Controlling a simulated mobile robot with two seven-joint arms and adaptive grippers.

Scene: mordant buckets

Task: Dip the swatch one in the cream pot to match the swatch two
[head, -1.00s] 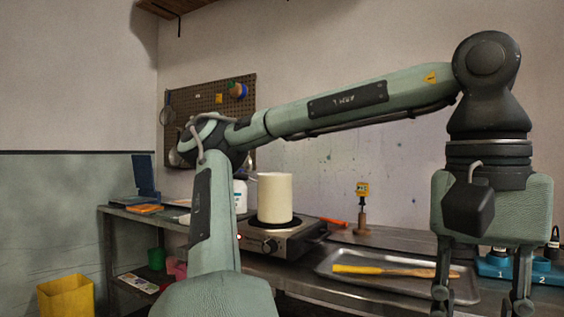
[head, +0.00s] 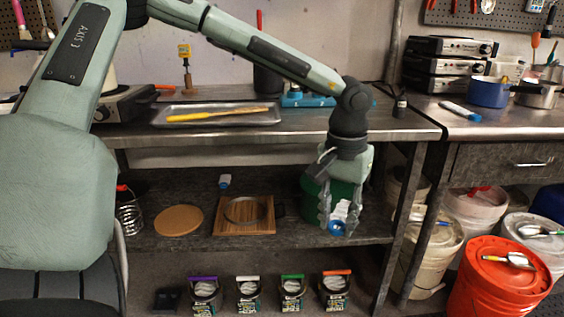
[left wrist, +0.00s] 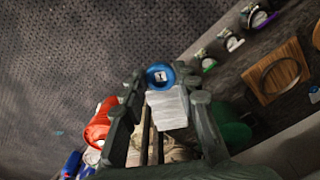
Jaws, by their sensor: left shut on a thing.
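My left gripper (head: 338,212) is shut on swatch one, a pale white piece (head: 343,208) with a blue round holder, and points down in front of the lower shelf. In the left wrist view the gripper (left wrist: 160,95) has the white swatch (left wrist: 170,110) between its fingers, and the blue holder (left wrist: 160,77) shows a "1". The cream pot (head: 109,76) is mostly hidden behind my left arm; only an edge shows on the hot plate (head: 125,108). A small white-and-blue piece (head: 225,182) lies on the lower shelf; I cannot tell whether it is swatch two. My right gripper is out of view.
A metal tray (head: 170,121) with a yellow-handled tool and a blue rack (head: 305,101) stand on the counter. A green bucket (head: 318,190) is close behind my gripper. A wooden board (head: 262,228) lies on the lower shelf. Small coloured-lid buckets and an orange bucket (head: 497,285) stand below.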

